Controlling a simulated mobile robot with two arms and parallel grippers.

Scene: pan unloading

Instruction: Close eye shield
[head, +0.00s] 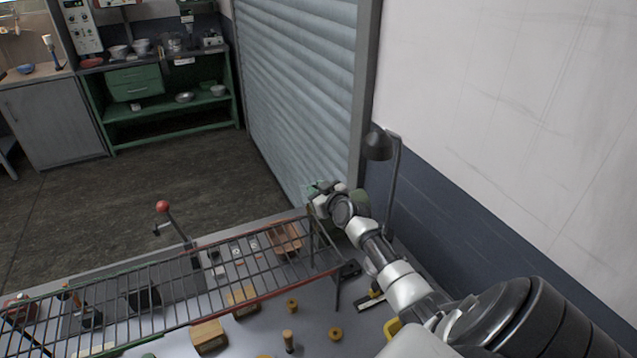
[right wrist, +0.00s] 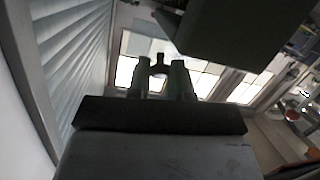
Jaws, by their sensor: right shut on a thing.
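My right gripper (head: 322,190) is at the far right end of the bench, by the roller shutter. In the right wrist view its two fingers (right wrist: 160,78) are shut on a small dark piece (right wrist: 158,66), which looks like part of the eye shield. A pale greenish, see-through patch that may be the eye shield (head: 309,188) shows at the fingertips in the head view. A green machine body (head: 361,199) stands just behind my right wrist, partly hidden. I cannot tell the shield's angle. My left gripper is not in view.
A wire rack (head: 165,282) with a red front rail spans the bench. A dark lamp (head: 379,146) rises close to my right arm. A red-knobbed lever (head: 163,207) stands at the back edge.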

